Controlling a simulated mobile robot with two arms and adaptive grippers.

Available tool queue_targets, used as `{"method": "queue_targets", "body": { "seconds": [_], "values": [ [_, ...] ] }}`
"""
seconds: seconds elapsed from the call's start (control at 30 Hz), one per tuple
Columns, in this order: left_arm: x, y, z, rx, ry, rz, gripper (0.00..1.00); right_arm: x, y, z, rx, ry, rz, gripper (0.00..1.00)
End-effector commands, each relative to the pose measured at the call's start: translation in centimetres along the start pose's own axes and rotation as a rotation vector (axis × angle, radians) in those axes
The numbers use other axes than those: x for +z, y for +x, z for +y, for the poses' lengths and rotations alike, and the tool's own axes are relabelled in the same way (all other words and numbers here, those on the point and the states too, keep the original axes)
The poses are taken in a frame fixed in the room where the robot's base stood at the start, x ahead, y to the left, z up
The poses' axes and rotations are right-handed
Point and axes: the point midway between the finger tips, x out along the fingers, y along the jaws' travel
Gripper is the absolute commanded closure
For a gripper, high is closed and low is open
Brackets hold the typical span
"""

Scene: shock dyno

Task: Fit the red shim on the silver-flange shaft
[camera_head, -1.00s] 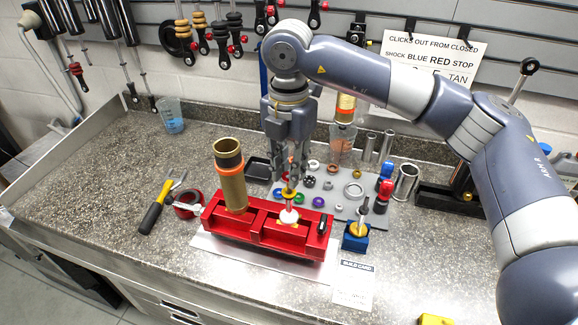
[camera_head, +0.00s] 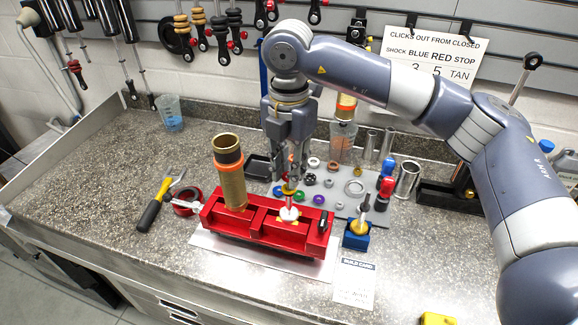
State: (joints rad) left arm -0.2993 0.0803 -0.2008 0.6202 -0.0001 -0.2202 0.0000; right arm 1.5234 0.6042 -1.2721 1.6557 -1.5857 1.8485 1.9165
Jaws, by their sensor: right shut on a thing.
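My right gripper (camera_head: 291,174) points straight down over the right part of the red vise (camera_head: 262,252). It is shut on a small part at its fingertips, which seems to be the red shim; the fingers mostly hide it and its colour is hard to tell. Directly below, the silver-flange shaft (camera_head: 289,213) stands upright in the vise, its pale round flange showing. The shaft's upper end meets the fingertips in this view; I cannot tell whether the shim is around the shaft or just above it. My left gripper is not in view.
A gold cylinder (camera_head: 232,187) stands at the vise's left. A blue block (camera_head: 356,238) with another shaft is at its right. Behind lies a grey mat (camera_head: 372,208) with several small rings.

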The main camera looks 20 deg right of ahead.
Motion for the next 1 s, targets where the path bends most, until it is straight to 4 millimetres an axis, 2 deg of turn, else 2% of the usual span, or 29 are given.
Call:
{"method": "queue_targets", "body": {
  "seconds": [0.13, 0.47, 0.5, 0.57, 0.87, 1.0],
  "values": [
    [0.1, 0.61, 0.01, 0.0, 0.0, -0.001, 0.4, -0.02, 0.6, 0.01, 0.0, -0.001, 0.0, 0.87],
    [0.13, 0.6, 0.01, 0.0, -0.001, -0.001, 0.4, -0.02, 0.59, 0.01, 0.0, -0.001, 0.0, 0.87],
    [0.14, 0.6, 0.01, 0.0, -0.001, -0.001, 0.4, -0.02, 0.59, 0.01, 0.0, -0.001, 0.0, 0.69],
    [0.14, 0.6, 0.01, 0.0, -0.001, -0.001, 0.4, -0.02, 0.59, 0.01, 0.0, -0.001, 0.0, 0.55],
    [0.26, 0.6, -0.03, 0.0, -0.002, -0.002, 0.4, -0.02, 0.59, 0.01, 0.0, -0.001, 0.0, 0.54],
    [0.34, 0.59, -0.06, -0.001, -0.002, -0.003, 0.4, 0.01, -0.14, 0.05, 0.002, 0.0, -0.001, 0.54]
  ]
}}
